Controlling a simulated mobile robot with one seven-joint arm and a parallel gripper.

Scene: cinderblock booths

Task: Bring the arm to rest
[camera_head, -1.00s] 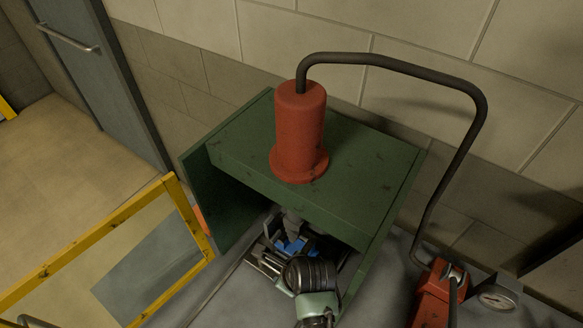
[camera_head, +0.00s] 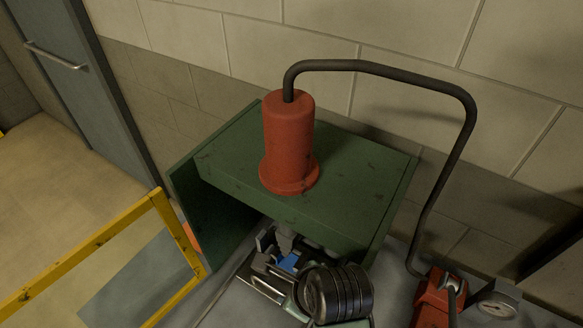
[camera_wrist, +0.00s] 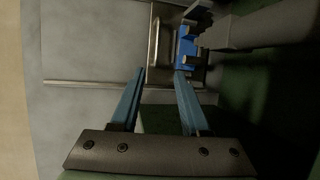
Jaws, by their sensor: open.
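My gripper (camera_wrist: 160,78) shows in the wrist view with two teal fingers apart and nothing clearly held between them. A blue part (camera_wrist: 187,48) with grey jaw-like pieces lies just beyond the right fingertip; whether they touch I cannot tell. In the head view, my black ribbed wrist is in front of the green housing's open front. The blue part (camera_head: 289,262) shows there below the housing's top, beside grey metal pieces. My fingers are not clearly told apart from that metalwork in the head view.
A green housing (camera_head: 225,160) stands over the work spot, with a red cylinder (camera_head: 288,145) and bent black pipe (camera_head: 385,68) on top. A yellow-framed panel (camera_head: 85,252) is at left. A red fitting (camera_head: 437,295) and a gauge (camera_head: 497,307) are at right.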

